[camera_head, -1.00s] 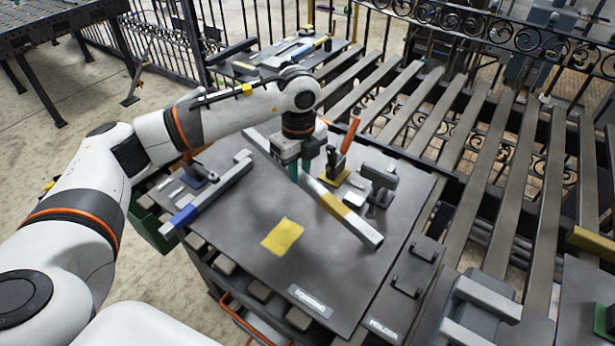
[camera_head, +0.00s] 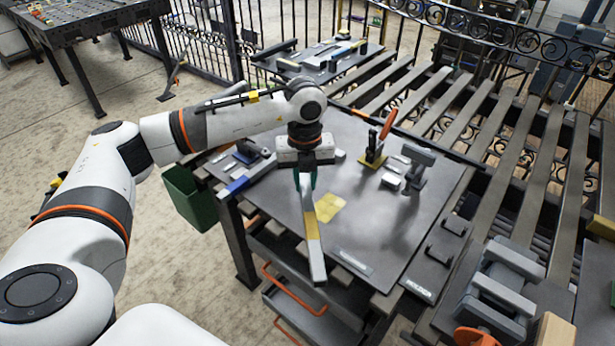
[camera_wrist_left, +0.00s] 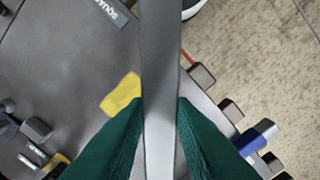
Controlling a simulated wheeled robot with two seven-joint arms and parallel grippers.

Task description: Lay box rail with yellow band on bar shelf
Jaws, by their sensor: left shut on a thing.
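My left gripper (camera_head: 305,184) is shut on the box rail with the yellow band (camera_head: 317,262), a long grey bar. In the head view the rail hangs over the near edge of the work table, its yellow band below the fingers. In the left wrist view the rail (camera_wrist_left: 160,60) runs upright between the green fingers (camera_wrist_left: 145,135); its band does not show there. A second grey rail with a blue end (camera_head: 237,184) lies at the table's left side. I cannot make out which surface is the bar shelf. My right gripper is not in view.
The dark table (camera_head: 375,225) carries a yellow patch (camera_head: 330,207), an orange-handled clamp (camera_head: 378,145) and a grey holder (camera_head: 415,163). A green bin (camera_head: 188,200) stands at the left. A slatted rack (camera_head: 500,160) and railings lie beyond on the right.

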